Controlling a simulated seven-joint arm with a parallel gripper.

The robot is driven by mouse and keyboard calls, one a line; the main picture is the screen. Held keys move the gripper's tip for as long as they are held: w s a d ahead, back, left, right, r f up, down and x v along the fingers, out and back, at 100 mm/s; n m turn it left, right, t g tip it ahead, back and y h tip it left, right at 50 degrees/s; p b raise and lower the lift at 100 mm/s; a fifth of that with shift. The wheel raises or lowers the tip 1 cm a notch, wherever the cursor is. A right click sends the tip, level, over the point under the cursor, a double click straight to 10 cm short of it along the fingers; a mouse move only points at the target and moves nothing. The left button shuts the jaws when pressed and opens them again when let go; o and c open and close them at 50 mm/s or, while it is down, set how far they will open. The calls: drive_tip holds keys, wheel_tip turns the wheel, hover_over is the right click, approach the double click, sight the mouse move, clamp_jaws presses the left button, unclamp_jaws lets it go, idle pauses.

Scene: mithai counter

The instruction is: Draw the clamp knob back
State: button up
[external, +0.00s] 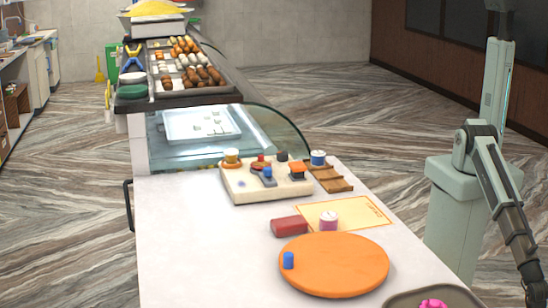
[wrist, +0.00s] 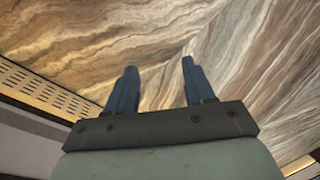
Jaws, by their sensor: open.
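A cream fixture block (external: 240,190) stands on the white counter with several small parts on top. They include a red knob (external: 259,160), a blue knob (external: 268,172), a black knob (external: 283,155) and an orange-topped part (external: 297,167). An orange and cream round piece (external: 231,154) sits at its left back corner. I cannot tell which of these is the clamp knob. My gripper (wrist: 158,72) is open and empty in the wrist view, its two dark fingers apart against the marbled floor. In the external view my arm hangs at the right, away from the block.
A blue-topped spool (external: 318,158) stands beside wooden steps (external: 334,184). The counter's left front (external: 200,250) is clear.

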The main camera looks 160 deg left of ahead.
drive_tip(key=w+d+r+m+t, duration=0.35)
drive_tip(key=w+d+r, duration=0.65)
drive_tip(key=w+r, duration=0.45)
drive_tip(key=w+d+r+m+t, duration=0.2)
drive_tip(key=w+d+r+t, duration=0.2)
drive_tip(key=w+d+r, duration=0.8)
drive_tip(key=w+d+r+m+t+h, duration=0.1)
drive_tip(key=w+d+r, duration=0.2)
drive_tip(key=d+r, duration=0.45)
drive_tip(key=w+d+r+m+t+h, duration=0.15)
drive_tip(key=d+r, duration=0.25)
drive_tip(key=r, duration=0.7)
drive_tip(key=w+d+r+m, duration=0.1)
drive_tip(key=w+d+r, duration=0.3)
drive_tip(key=r, duration=0.6)
drive_tip(key=s+d+r+g+h, duration=0.1)
drive_tip(key=s+d+r+g, duration=0.1)
drive_tip(key=s+d, duration=1.15)
drive_tip(key=s+d+r+g+h, duration=0.1)
drive_tip(key=s+d+r+g, duration=0.15)
drive_tip(key=s+d, duration=1.1)
wheel_tip(320, 180, up, 8)
drive_tip(key=r+m+g+y, duration=0.1)
drive_tip(key=m+g+y, duration=0.15)
drive_tip(key=g, duration=0.45)
hover_over(267, 168)
drive_tip(key=shift+t, duration=0.25)
wheel_tip(267, 168, down, 14)
drive_tip(key=shift+a+r, duration=0.1)
drive_tip(key=shift+r, duration=0.1)
